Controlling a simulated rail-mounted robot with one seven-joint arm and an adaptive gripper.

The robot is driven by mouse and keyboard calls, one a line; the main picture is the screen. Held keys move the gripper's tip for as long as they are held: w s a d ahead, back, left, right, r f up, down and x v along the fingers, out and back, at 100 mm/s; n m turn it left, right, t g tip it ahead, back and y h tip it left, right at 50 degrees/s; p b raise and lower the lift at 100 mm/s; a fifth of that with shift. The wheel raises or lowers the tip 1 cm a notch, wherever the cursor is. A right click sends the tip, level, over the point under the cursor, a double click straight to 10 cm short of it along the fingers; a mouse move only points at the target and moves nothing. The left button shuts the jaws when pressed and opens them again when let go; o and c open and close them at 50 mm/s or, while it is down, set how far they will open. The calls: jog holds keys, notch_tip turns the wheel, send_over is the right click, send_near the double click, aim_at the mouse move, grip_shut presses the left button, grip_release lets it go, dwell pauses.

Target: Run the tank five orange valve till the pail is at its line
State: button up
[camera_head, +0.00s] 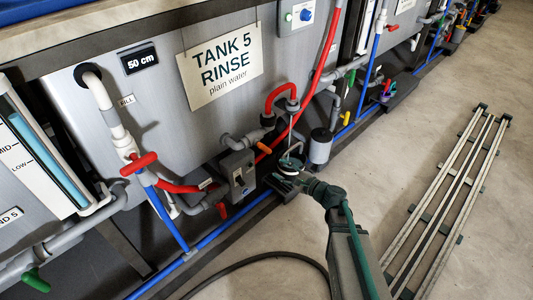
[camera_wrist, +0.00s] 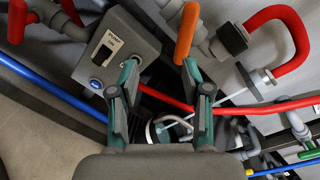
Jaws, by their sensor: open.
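The grey tank (camera_head: 150,90) bears a sign (camera_head: 220,65) reading "TANK 5 RINSE plain water". A small orange valve handle (camera_head: 263,147) is low on the tank front; it also shows in the wrist view (camera_wrist: 187,32), just beyond my right finger's tip. My gripper (camera_head: 287,183) is low in front of the tank. In the wrist view its fingers (camera_wrist: 160,72) are apart, with nothing held between them. A small round vessel, apparently the pail (camera_wrist: 157,132), shows partly behind the fingers. Its fill line and water level cannot be made out.
A grey switch box (camera_wrist: 118,48) stands beside my left finger. Red pipes (camera_head: 320,75) and a blue floor pipe (camera_head: 225,225) run close by. A red-handled valve (camera_head: 138,163) is at left. A slatted rack (camera_head: 450,200) lies on the open floor at right.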

aim_at(267, 150)
jog(key=w+a+m, duration=0.1)
jog(key=w+a, duration=0.1)
jog(key=w, duration=0.1)
jog(key=w+a+r+m+t+b, duration=0.1)
jog(key=w+a, duration=0.1)
jog(key=w, duration=0.1)
jog(key=w+a, duration=0.2)
jog(key=w, duration=0.1)
jog(key=shift+a+r+m+t+b, duration=0.3)
jog(key=shift+a+m+t, duration=0.1)
grip_shut()
